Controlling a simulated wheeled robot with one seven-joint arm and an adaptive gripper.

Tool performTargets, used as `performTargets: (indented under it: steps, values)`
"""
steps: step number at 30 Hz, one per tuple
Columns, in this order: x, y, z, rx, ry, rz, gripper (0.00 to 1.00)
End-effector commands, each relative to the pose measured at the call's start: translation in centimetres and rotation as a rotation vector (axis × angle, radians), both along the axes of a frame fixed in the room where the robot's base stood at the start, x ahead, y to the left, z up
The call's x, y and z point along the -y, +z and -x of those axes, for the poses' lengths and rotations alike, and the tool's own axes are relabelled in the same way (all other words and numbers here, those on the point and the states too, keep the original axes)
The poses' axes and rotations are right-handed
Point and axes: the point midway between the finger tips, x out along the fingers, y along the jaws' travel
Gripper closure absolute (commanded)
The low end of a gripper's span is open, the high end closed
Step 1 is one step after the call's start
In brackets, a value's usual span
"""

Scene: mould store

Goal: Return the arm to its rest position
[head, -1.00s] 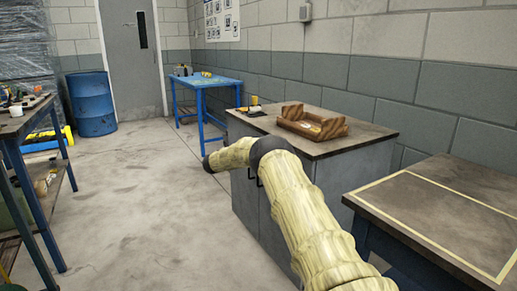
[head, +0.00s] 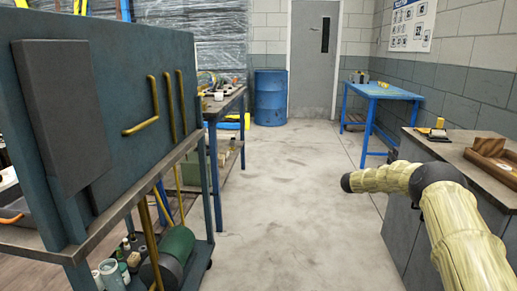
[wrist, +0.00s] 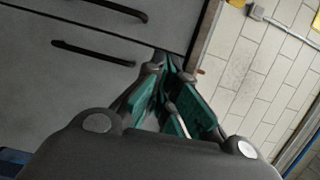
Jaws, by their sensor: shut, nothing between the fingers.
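My arm (head: 450,215), in a pale yellow cover with dark joints, reaches in from the lower right of the head view, beside the grey cabinet (head: 405,235). My gripper (wrist: 168,68) shows in the wrist view, with dark fingers and green pads. It is shut and empty. Grey drawer fronts (wrist: 60,75) with dark handles lie beyond it on the left. The gripper's fingers cannot be made out in the head view.
A wooden mould piece (head: 490,155) sits on the cabinet at right. A blue table (head: 383,92) and blue drum (head: 270,97) stand farther back. A cart with an upright panel (head: 120,110) fills the left. The floor (head: 285,200) between is clear.

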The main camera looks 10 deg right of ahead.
Motion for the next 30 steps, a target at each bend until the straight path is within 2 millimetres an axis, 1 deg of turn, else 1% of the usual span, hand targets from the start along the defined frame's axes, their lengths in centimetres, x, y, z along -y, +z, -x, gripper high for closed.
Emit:
performTargets:
  steps: [2, 5, 7, 10, 14, 15, 17, 18, 19, 20, 21, 23, 24, 26, 27, 29, 30]
  values:
    - [-1.8, -1.5, -0.7, -0.045, 0.05, 0.006, 1.0]
    - [-5.1, -4.3, -1.7, -0.141, 0.151, 0.019, 1.0]
    - [-8.0, -6.9, -2.4, -0.224, 0.24, 0.029, 1.0]
    - [-12.3, -10.8, -2.7, -0.348, 0.368, 0.044, 1.0]
    - [-17.8, -16.0, -2.1, -0.508, 0.53, 0.064, 1.0]
    - [-19.4, -17.6, -1.7, -0.557, 0.578, 0.068, 1.0]
    - [-21.8, -19.9, -0.9, -0.629, 0.65, 0.075, 1.0]
    - [-23.5, -21.5, -0.2, -0.678, 0.698, 0.081, 1.0]
    - [-24.6, -22.6, 0.4, -0.713, 0.733, 0.083, 1.0]
    - [-25.7, -23.8, 1.0, -0.749, 0.768, 0.087, 1.0]
    - [-27.2, -25.3, 2.0, -0.798, 0.815, 0.091, 1.0]
    - [-29.4, -27.5, 3.6, -0.869, 0.884, 0.096, 1.0]
    - [-30.8, -28.9, 4.8, -0.916, 0.929, 0.099, 1.0]
    - [-32.8, -30.9, 6.7, -0.987, 0.998, 0.104, 1.0]
    - [-34.1, -32.2, 8.1, -1.033, 1.042, 0.106, 1.0]
    - [-35.9, -34.1, 10.4, -1.103, 1.108, 0.11, 1.0]
    - [-37.1, -35.3, 12.0, -1.149, 1.152, 0.11, 1.0]
